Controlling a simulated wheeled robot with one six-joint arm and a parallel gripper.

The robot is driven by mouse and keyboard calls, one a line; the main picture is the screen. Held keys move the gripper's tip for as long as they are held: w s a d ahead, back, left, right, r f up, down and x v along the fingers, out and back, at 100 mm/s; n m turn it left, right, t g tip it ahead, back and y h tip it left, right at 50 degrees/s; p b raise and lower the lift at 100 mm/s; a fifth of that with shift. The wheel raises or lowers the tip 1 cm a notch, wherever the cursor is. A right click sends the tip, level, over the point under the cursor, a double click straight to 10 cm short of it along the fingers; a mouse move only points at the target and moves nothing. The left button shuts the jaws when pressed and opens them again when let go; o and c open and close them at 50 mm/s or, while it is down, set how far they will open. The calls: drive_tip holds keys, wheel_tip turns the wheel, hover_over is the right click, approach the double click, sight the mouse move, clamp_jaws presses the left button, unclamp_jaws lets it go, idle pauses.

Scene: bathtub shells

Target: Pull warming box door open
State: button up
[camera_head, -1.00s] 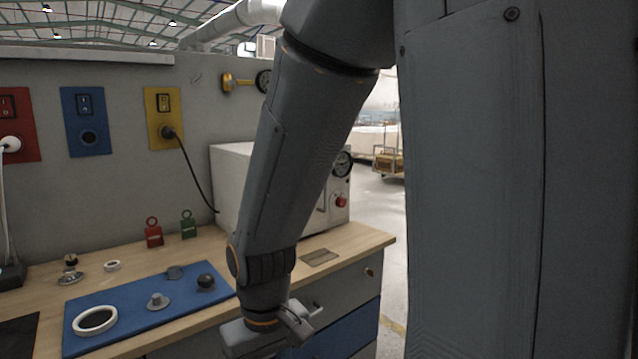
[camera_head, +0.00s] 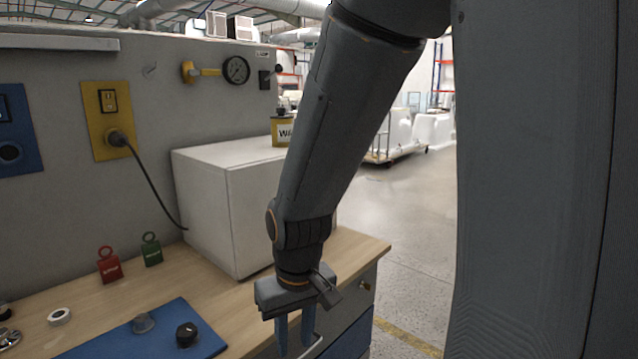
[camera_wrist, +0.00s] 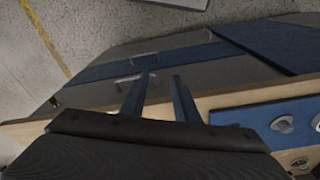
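My gripper (camera_head: 295,338) hangs below bench-top level beside the bench's front edge, fingers down and apart from the box. In the wrist view my gripper (camera_wrist: 160,80) has its two fingers spread, with nothing between them.
The wooden bench top (camera_head: 235,290) has drawers with a handle (camera_wrist: 130,78) below it. Red (camera_head: 109,266) and green (camera_head: 151,250) tags stand left of the box.

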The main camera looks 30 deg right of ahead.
drive_tip(key=w+d+r+n+t+p, duration=0.1)
drive_tip(key=w+d+r+t+p, duration=0.1)
drive_tip(key=w+d+r, duration=1)
drive_tip(key=w+d+r+n+t+p, duration=0.1)
drive_tip(key=w+d+r, duration=0.8)
drive_tip(key=w, duration=0.6)
drive_tip(key=shift+y, duration=0.3)
drive_tip(key=shift+a+p+x, duration=0.15)
drive_tip(key=shift+p+x, duration=0.2)
drive_tip(key=shift+x, duration=0.8)
drive_tip(key=shift+a+p+x, duration=0.15)
drive_tip(key=shift+p+x, duration=0.25)
drive_tip(key=shift+x, duration=0.7)
drive_tip(key=shift+a+p+x, duration=0.2)
drive_tip(key=shift+p+x, duration=0.15)
drive_tip(key=shift+x, duration=0.8)
drive_tip(key=shift+w, duration=0.1)
clamp_jaws()
